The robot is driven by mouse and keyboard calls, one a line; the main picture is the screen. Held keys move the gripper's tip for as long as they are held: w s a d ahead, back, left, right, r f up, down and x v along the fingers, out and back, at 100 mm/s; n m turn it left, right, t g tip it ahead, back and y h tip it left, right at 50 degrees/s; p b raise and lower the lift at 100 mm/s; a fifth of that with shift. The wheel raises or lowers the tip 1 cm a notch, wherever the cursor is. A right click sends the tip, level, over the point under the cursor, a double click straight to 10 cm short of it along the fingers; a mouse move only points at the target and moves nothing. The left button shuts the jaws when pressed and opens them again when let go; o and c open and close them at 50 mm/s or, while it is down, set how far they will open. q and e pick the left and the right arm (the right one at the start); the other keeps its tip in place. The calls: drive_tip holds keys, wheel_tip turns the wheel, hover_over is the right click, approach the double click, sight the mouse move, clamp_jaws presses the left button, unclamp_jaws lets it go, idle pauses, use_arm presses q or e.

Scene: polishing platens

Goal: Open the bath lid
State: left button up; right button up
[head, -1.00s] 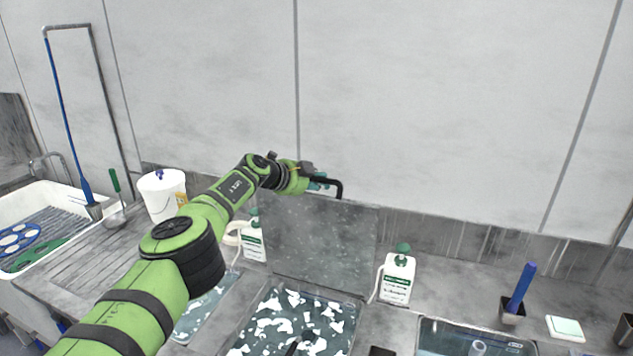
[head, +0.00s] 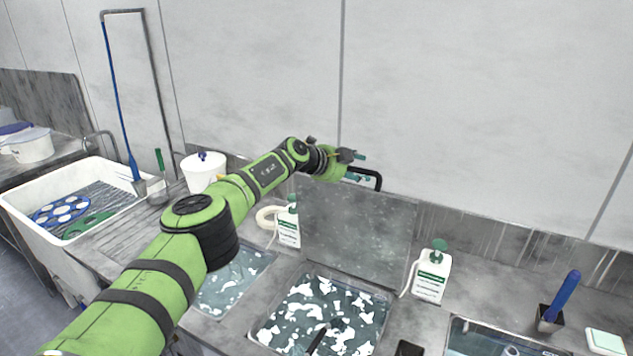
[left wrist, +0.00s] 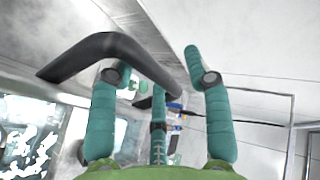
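The bath lid (head: 355,235) is a grey speckled plate standing upright behind the middle bath (head: 262,338), which lies uncovered with white flakes on its liquid. A black bent handle (head: 375,178) sticks out at the lid's top edge. My left gripper (head: 358,167) is at this handle, its teal fingers spread apart. In the left wrist view, the black handle (left wrist: 110,45) crosses close to the left finger, and its right end lies between the spread fingers (left wrist: 158,100). I cannot tell whether a finger touches it. My right gripper is not in view.
White bottles with green caps (head: 288,228) (head: 432,275) stand on either side of the lid. A white bucket (head: 200,175) and a white sink (head: 130,178) are at the left. A blue-handled tool (head: 562,295) stands at the right. The wall is close behind the lid.

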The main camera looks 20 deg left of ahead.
use_arm(q)
drive_tip(key=shift+v, duration=0.95)
drive_tip(key=shift+s+a+r, duration=0.25)
drive_tip(key=shift+s+a, duration=0.15)
drive_tip(key=shift+s, duration=0.15)
drive_tip(key=s+a, duration=0.4)
drive_tip(key=s, duration=0.6)
drive_tip(key=shift+a, duration=0.3)
drive_tip(key=shift+f, duration=0.1)
